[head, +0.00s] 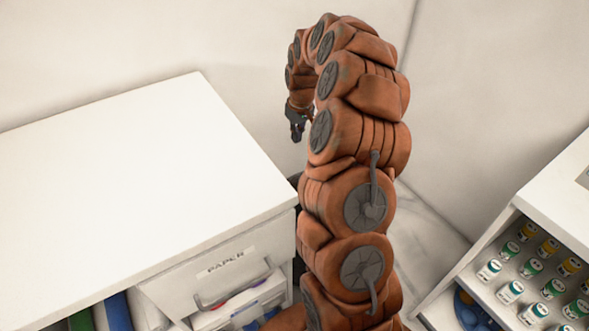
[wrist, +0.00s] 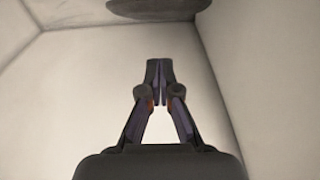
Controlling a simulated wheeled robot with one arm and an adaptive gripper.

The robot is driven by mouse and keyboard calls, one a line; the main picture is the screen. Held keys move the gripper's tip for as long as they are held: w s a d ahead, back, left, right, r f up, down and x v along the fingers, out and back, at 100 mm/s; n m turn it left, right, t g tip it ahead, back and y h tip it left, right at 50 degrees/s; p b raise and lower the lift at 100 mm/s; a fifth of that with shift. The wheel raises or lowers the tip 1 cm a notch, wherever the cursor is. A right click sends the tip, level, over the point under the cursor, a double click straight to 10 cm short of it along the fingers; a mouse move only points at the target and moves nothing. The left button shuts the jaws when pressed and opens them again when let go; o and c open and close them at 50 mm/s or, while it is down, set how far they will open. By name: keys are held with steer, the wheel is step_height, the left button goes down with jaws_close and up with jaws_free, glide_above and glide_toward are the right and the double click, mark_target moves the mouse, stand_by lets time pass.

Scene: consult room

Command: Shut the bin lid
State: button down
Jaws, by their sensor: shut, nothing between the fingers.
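My gripper (head: 298,133) hangs from my bent arm, fingers pointing down, beyond the right end of the white cabinet in the head view. In the wrist view my gripper (wrist: 160,68) is shut and empty, its fingertips together. A dark, rounded grey shape (wrist: 158,8) is cut off by the top edge of the wrist view, apart from the fingertips; I cannot tell if it is part of the bin. In the head view a dark sliver (head: 295,181) shows between the cabinet and my arm. My arm hides most of that place, so the bin and its lid cannot be made out.
The white cabinet (head: 140,175) fills the left, with a drawer marked PAPER (head: 225,268) and binders (head: 115,312) below its top. A white shelf unit (head: 560,190) with rows of small bottles (head: 530,268) stands at the lower right. Pale walls (head: 490,90) meet in a corner behind my arm.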

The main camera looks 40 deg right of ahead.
steer(key=f, duration=0.3)
steer(key=w+f, duration=0.1)
steer(key=f, duration=0.7)
steer(key=shift+w, duration=0.4)
steer(key=shift+s+f, duration=0.15)
steer(key=shift+s, duration=0.75)
steer(key=shift+s+f, duration=0.2)
steer(key=shift+s, duration=0.25)
steer(key=shift+s+f, duration=0.2)
steer(key=shift+s, duration=0.25)
steer(key=shift+s, duration=0.1)
